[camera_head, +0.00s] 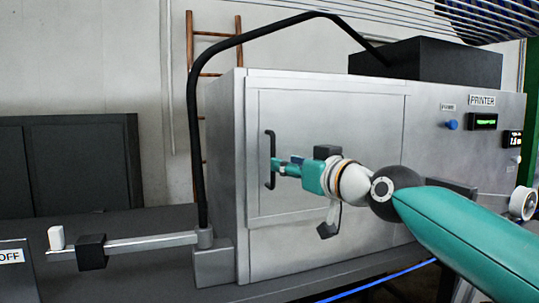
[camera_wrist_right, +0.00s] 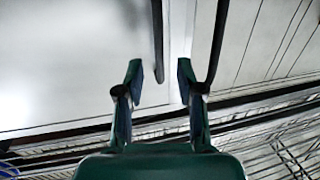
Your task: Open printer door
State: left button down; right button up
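The printer door (camera_head: 330,120) is a flat metal panel on the front of the grey printer and looks closed. Its black vertical handle (camera_head: 268,150) is near the door's left edge. My right gripper (camera_head: 279,168) reaches in from the right, with its fingertips at the handle. In the right wrist view my right gripper (camera_wrist_right: 159,80) has its fingers apart. Two dark bars show there, one above the gap and one running down to the right finger; I cannot tell which is the handle and which its reflection. My left gripper is not in view.
A black box (camera_head: 425,64) sits on the printer, with a black pipe (camera_head: 195,120) arching left from it. A metal bar with a black block (camera_head: 91,252) stands out left of the printer. A blue cable (camera_head: 380,277) runs below. The control panel (camera_head: 483,121) is at right.

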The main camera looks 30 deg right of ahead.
aim_at(272, 182)
jog(key=w, duration=0.3)
jog(key=w+p, duration=0.1)
jog(key=w, duration=0.2)
jog(key=shift+w+d, duration=0.2)
jog(key=shift+w, duration=0.1)
grip_shut()
